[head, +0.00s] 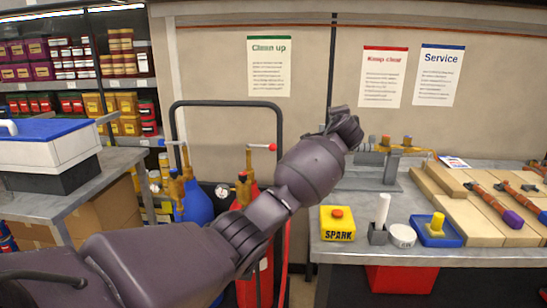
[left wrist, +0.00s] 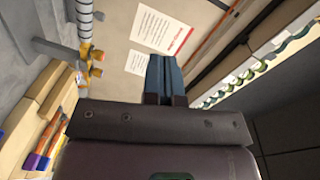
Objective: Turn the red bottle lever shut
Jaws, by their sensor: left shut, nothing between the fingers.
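The red bottle (head: 245,278) stands on the floor left of the right-hand bench, partly hidden behind my left arm. Its brass valve (head: 249,162) carries a lever (head: 272,147) with a red tip, pointing right and roughly level. My left arm crosses in front of the bottle, and its far end is up and to the right of the lever, apart from it. My left gripper (left wrist: 164,78) shows in the left wrist view with its fingers together and nothing between them. In the head view its fingers cannot be made out. My right gripper is not in view.
A blue bottle (head: 196,203) stands left of the red one, before a dark tubular frame (head: 281,125). The right bench (head: 330,250) holds a yellow SPARK box (head: 338,223), a blue tray (head: 437,230) and boards. A left bench (head: 35,205) bears a white-and-blue case (head: 45,150).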

